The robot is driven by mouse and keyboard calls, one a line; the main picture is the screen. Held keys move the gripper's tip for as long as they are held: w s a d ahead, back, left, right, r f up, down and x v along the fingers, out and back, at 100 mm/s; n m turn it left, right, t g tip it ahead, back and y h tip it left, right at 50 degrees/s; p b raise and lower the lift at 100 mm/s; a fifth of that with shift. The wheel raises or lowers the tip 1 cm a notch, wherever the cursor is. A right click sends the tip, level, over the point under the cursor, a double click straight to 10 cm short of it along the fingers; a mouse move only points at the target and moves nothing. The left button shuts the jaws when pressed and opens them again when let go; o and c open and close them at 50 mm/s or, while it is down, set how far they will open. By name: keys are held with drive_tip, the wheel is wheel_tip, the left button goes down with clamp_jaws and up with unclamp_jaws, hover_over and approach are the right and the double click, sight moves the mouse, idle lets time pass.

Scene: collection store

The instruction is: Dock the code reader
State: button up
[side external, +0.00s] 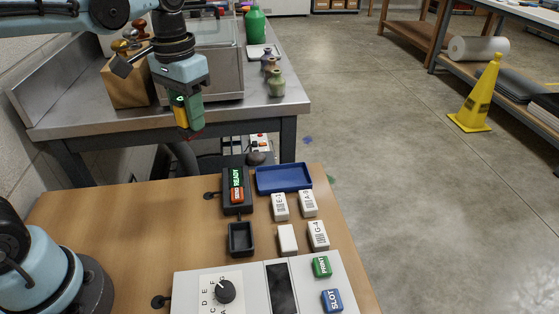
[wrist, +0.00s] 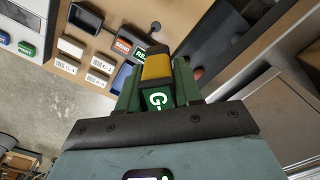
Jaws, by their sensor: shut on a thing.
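My gripper (side external: 190,122) hangs over the gap between the steel bench and the wooden table. It is shut on the code reader (side external: 182,112), a yellow-nosed device. In the wrist view the reader (wrist: 157,68) sits between the green fingers, its small screen showing a green "G-", the rest cut off. A faint red glow shows below it in the side view. A black open-topped square holder (side external: 241,252), perhaps the dock, stands empty on the wooden table, well apart from the reader. Behind it is a black box (side external: 227,209) with a green READY and an orange SEND label.
A blue tray (side external: 284,190) and several pale tags, one marked G-4 (side external: 318,235), lie right of the holder. A console (side external: 190,290) with a dial and PRINT and SLOT buttons stands in front. The table's left half (side external: 130,225) is clear. Bottles (side external: 277,83) stand on the steel bench.

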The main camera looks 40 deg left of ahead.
drive_tip(key=shift+d, duration=0.1)
drive_tip(key=shift+d+f, duration=0.2)
drive_tip(key=shift+d, duration=0.1)
drive_tip(key=shift+s+d+f+n, duration=0.9)
drive_tip(key=shift+d+f+n, duration=0.6)
drive_tip(key=shift+d+f, duration=0.85)
drive_tip(key=shift+s+d+f+n, duration=0.85)
drive_tip(key=shift+d+f+n, duration=0.65)
drive_tip(key=shift+d+f, duration=0.85)
drive_tip(key=shift+s+d+f+n, duration=0.9)
drive_tip(key=shift+d+f+n, duration=0.6)
drive_tip(key=shift+d+f, duration=0.85)
drive_tip(key=shift+d+f, duration=0.2)
drive_tip(key=shift+f, duration=0.2)
drive_tip(key=o, duration=0.6)
drive_tip(key=shift+c, duration=0.2)
